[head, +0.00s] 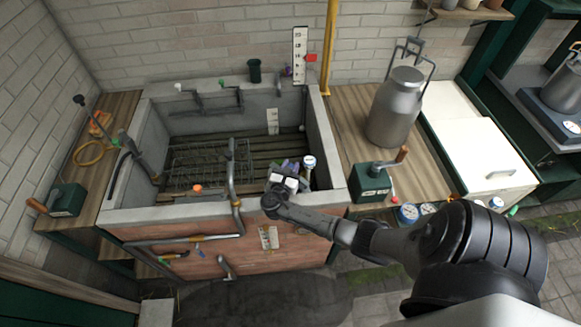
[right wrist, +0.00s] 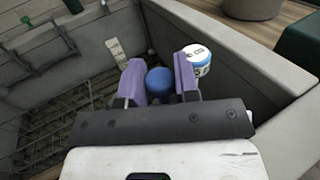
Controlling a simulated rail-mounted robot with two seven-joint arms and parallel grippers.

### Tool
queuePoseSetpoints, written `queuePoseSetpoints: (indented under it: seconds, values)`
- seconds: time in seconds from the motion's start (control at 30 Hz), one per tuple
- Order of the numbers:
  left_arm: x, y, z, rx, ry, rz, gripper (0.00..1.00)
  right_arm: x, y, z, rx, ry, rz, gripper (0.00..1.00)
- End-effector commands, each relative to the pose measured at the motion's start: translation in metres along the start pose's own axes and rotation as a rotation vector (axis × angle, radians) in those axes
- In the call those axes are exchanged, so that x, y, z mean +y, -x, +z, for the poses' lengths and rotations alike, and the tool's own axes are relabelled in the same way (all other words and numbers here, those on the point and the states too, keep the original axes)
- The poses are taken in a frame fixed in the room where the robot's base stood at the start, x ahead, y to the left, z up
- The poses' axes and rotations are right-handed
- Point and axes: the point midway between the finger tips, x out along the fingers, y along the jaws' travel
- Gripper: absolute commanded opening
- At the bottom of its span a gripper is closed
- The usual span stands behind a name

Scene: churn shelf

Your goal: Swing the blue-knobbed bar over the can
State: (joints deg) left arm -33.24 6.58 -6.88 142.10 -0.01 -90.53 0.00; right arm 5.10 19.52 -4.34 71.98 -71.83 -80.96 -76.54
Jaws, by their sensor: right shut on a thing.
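My right gripper (head: 290,170) is over the right part of the stone trough. In the right wrist view its purple fingers (right wrist: 158,68) are shut on a round blue knob (right wrist: 160,82), which sits between them. The bar below the knob is hidden by the gripper, and I cannot tell its angle. In the head view my gripper hides the knob. A grey metal can (head: 395,108) with a raised wire handle stands upright on the wooden counter right of the trough, apart from my gripper. My left gripper is not in view.
A white-and-blue labelled cylinder (head: 309,162) is close beside my right fingers; it also shows in the right wrist view (right wrist: 197,58). The trough wall (head: 328,150) stands just right of it. A wire rack (head: 205,160) lies in the trough. A green box (head: 370,182) sits before the can.

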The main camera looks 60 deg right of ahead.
Motion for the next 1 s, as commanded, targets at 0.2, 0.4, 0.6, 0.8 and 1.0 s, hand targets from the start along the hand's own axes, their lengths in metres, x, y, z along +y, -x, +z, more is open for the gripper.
queuePoseSetpoints:
  seconds: [0.2, 0.4, 0.6, 0.8, 1.0]
  values:
    - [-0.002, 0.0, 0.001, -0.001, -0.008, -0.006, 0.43, 0.0, -0.001, 0.001, 0.0, -0.001, -0.002, 0.35]
    - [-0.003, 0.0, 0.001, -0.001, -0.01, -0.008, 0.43, 0.0, -0.001, 0.0, 0.0, 0.0, -0.001, 0.52]
    - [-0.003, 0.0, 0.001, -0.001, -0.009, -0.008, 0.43, 0.0, 0.0, 0.0, 0.001, 0.0, 0.0, 0.52]
    - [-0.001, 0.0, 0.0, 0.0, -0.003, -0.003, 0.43, 0.0, 0.015, -0.001, 0.003, -0.001, 0.003, 0.52]
    - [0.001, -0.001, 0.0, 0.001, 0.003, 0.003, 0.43, 0.0, 0.053, -0.001, 0.004, -0.002, 0.001, 0.52]
